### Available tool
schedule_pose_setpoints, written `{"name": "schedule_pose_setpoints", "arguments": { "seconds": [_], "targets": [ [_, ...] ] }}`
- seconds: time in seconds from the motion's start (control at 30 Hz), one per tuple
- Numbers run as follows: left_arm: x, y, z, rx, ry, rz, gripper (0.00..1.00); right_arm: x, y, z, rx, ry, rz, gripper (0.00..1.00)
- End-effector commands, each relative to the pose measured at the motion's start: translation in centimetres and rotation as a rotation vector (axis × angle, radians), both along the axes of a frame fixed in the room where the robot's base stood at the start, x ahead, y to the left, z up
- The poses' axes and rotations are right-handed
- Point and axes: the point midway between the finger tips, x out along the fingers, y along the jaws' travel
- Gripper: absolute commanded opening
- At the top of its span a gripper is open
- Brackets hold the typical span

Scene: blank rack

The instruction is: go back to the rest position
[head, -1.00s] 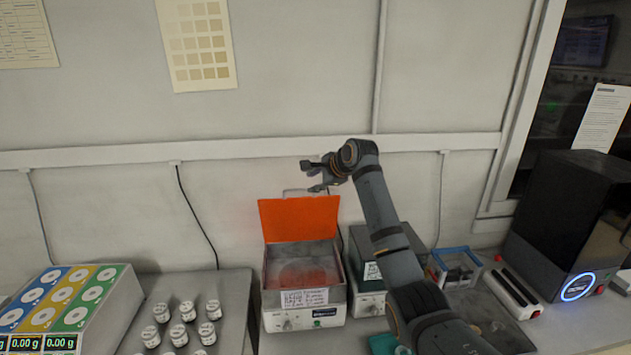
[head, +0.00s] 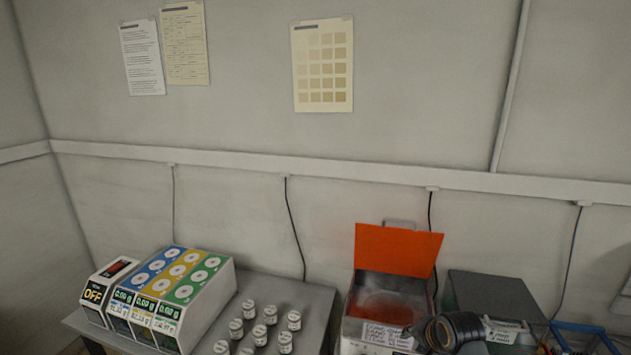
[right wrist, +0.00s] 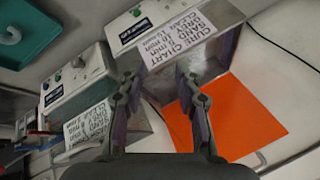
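My right gripper (right wrist: 160,88) shows in the right wrist view with its two fingers apart and nothing between them. Part of my right arm is at the lower right of the head view, in front of the curing box (head: 357,320) and the grey machine beside it. The curing box stands with its orange lid (head: 398,249) raised. The lid also shows in the right wrist view (right wrist: 245,120), beyond the fingers. My left gripper is in neither view.
A dispenser with coloured panels (head: 205,300) stands at the left of the bench. Several small labelled jars (head: 270,314) stand right of it. A grey-green machine (head: 490,288) is right of the curing box. A blue-rimmed bin (head: 578,327) lies at the right edge.

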Motion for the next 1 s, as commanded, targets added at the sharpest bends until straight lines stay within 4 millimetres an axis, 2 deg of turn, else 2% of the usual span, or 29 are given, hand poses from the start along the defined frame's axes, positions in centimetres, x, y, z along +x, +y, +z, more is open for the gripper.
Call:
{"name": "schedule_pose_setpoints", "arguments": {
  "seconds": [0.03, 0.1, 0.2, 0.4, 0.6, 0.67, 0.7, 1.0],
  "targets": [
    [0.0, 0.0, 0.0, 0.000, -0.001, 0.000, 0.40, -3.4, 0.4, -2.1, -0.066, 0.034, 0.081, 0.34],
    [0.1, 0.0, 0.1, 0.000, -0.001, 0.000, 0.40, -7.2, 0.8, -3.7, -0.149, 0.070, 0.190, 0.34],
    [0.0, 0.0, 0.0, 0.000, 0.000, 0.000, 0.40, -11.6, 1.0, -5.1, -0.236, 0.111, 0.312, 0.34],
    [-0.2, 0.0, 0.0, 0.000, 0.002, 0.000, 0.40, -18.5, 1.2, -6.3, -0.355, 0.180, 0.502, 0.34],
    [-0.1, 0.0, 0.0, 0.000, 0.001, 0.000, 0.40, -24.1, 1.2, -6.2, -0.442, 0.239, 0.663, 0.34],
    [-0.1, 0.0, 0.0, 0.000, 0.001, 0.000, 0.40, -25.6, 1.1, -6.0, -0.465, 0.257, 0.708, 0.34],
    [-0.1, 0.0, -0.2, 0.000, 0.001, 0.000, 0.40, -26.0, 1.0, -6.7, -0.475, 0.266, 0.727, 0.34],
    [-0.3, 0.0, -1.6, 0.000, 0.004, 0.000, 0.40, -24.4, 0.2, -17.0, -0.456, 0.298, 0.717, 0.34]
  ]
}}
